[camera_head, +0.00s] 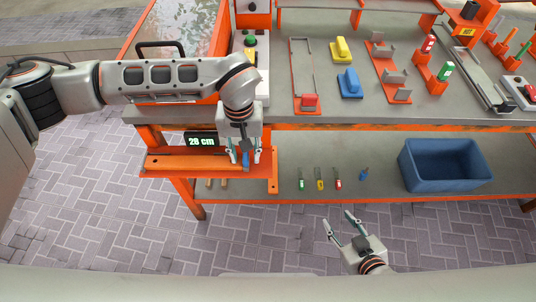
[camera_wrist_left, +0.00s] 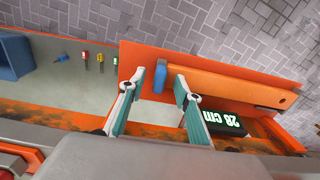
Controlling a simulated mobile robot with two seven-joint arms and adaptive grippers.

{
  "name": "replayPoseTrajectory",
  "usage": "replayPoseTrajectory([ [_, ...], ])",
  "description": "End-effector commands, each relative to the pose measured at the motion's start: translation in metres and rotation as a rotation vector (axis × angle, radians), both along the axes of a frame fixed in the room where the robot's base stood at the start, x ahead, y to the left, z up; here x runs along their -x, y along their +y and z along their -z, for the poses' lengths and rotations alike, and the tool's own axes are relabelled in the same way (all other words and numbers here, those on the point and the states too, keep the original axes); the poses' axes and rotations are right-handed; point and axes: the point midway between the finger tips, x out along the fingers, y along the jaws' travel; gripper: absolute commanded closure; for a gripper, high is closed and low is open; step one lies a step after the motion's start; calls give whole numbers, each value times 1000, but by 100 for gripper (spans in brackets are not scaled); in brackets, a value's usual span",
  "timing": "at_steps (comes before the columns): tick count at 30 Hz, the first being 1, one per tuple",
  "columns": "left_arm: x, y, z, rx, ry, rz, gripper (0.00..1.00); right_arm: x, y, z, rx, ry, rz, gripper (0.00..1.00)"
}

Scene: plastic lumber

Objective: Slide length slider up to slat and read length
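An orange slat (camera_head: 190,163) lies on the orange length gauge (camera_head: 262,187) at the front left of the bench. It also shows in the left wrist view (camera_wrist_left: 225,82). The blue length slider (camera_wrist_left: 160,77) stands at the slat's end, touching it or very close; I cannot tell which. My right gripper (camera_head: 338,224) is open and empty, low in front of the bench.
A blue bin (camera_head: 445,185) stands on the lower shelf (camera_head: 390,165), with several small colored tools left of it. The bench top (camera_head: 280,112) holds yellow and blue blocks and orange fixtures. Brick floor lies clear in front.

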Motion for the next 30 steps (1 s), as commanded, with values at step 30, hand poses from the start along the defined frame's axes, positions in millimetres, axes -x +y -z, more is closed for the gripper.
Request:
replayPoseTrajectory([
  [30, 0, 0, -71, 1, -1, 1, 67, -16, 0, -56, 0, -44, 0, 60],
])
